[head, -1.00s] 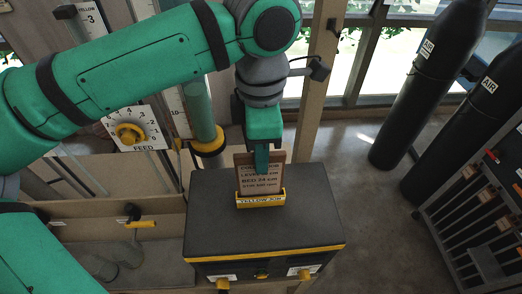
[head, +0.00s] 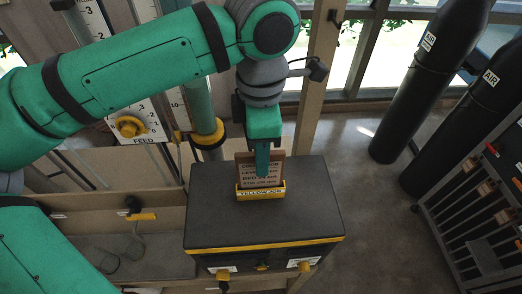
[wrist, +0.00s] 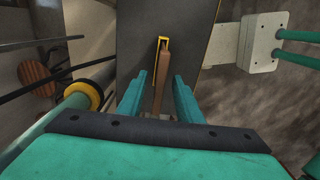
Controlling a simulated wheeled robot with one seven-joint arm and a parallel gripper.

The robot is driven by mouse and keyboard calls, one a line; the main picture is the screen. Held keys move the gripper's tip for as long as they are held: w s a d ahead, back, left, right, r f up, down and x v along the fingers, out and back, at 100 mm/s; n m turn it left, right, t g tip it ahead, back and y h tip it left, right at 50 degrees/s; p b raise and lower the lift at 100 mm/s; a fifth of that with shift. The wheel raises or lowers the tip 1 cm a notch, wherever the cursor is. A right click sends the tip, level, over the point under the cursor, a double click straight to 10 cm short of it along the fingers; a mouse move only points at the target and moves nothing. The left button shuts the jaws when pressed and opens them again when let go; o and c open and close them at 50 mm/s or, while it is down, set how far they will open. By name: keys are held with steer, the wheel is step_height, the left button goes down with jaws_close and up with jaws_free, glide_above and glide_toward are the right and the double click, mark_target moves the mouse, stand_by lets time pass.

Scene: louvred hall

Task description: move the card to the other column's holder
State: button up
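The card (head: 260,178), brown-edged with printed lines, stands upright in the yellow holder (head: 261,193) marked "YELLOW JOB" on top of the dark box. My gripper (head: 262,160) is directly above the holder, with a finger in front of the card's upper part. In the wrist view, my gripper (wrist: 158,92) has its two fingers apart on either side of the card (wrist: 161,88), with gaps visible. The holder (wrist: 162,42) shows as a thin yellow outline there. No other holder can be made out.
The dark box (head: 225,225) has a yellow front edge and knobs. A green column (head: 200,108) with a yellow collar stands behind it. A panel marked FEED (head: 130,126) is at left. Black air cylinders (head: 425,80) and a rack (head: 480,220) stand right, with open floor between.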

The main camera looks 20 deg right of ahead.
steer(key=shift+r, duration=3.5)
